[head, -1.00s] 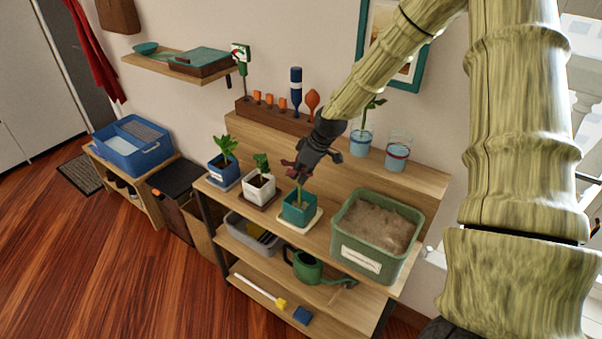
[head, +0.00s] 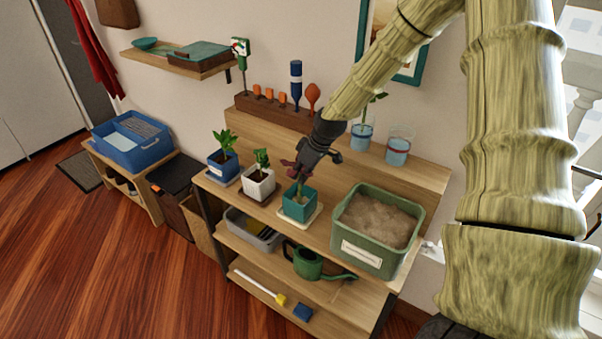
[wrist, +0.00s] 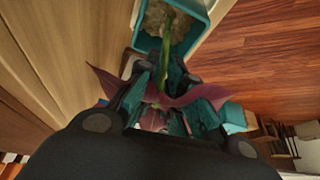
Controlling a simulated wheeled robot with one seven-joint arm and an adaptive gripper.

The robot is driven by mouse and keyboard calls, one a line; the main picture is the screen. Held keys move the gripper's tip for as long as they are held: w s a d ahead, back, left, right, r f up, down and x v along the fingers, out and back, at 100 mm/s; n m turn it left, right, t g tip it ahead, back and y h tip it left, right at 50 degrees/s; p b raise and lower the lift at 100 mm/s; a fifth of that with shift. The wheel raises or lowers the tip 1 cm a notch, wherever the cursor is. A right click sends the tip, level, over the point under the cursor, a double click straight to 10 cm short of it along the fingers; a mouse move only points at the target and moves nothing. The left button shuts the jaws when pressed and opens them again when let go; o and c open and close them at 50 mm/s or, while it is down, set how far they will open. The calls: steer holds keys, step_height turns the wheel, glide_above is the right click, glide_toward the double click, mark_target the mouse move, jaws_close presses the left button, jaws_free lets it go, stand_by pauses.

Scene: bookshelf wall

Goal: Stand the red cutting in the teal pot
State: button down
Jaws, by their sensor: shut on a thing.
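The red cutting has dark red leaves (head: 289,169) and a green stem (wrist: 167,50). My gripper (head: 300,174) is shut on the cutting just above the teal pot (head: 297,211), with the red leaves spreading around the fingers. In the wrist view the stem runs from between my fingertips (wrist: 164,84) over the pale fill inside the teal pot (wrist: 146,43). The cutting looks close to upright in the head view. I cannot tell how deep the stem's lower end sits in the fill. The pot stands on a pale saucer (head: 314,220).
A white pot (head: 259,186) and a blue pot (head: 222,167) with green plants stand to the left. A green soil tub (head: 366,254) is close on the right. Two glass jars (head: 361,139) (head: 398,148) stand behind. A watering can (head: 308,264) is on the shelf below.

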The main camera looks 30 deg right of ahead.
steer(key=shift+f, duration=0.25)
steer(key=c, duration=1.1)
jaws_free()
steer(key=shift+r, duration=0.1)
steer(key=p+v, duration=0.3)
steer(key=v, duration=0.1)
steer(key=p+v, duration=0.3)
steer(key=v, duration=0.1)
steer(key=shift+w+r+p, duration=0.1)
steer(key=shift+r+p, duration=0.25)
steer(key=shift+r, duration=0.1)
